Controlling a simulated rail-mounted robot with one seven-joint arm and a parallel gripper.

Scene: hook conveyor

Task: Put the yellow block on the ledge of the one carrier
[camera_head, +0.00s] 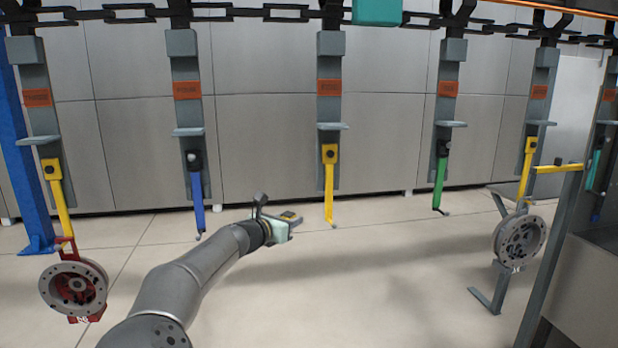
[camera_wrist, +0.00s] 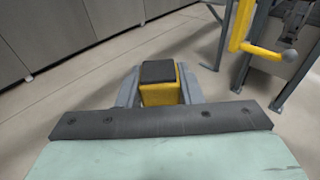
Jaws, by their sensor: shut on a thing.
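My gripper (camera_head: 288,221) is shut on the yellow block (camera_wrist: 162,97), which has a dark top face in the wrist view. The grey fingers stand on both sides of the block, clear of the floor. Several grey carriers hang from the chain, each with an orange-red label and a small ledge. The middle carrier (camera_head: 330,60) has a bare ledge (camera_head: 332,126) above a yellow hook (camera_head: 329,185); my gripper is below and left of that ledge in the head view. The ledge (camera_head: 188,132) over the blue hook and the ledge (camera_head: 450,124) over the green hook also look bare.
A red-hubbed wheel (camera_head: 101,273) hangs at the far left, and a grey wheel (camera_head: 520,256) hangs at the right. A teal box (camera_head: 377,12) is at the chain. A blue post (camera_head: 22,120) and a grey frame (camera_head: 560,240) bound the sides. The middle floor is clear.

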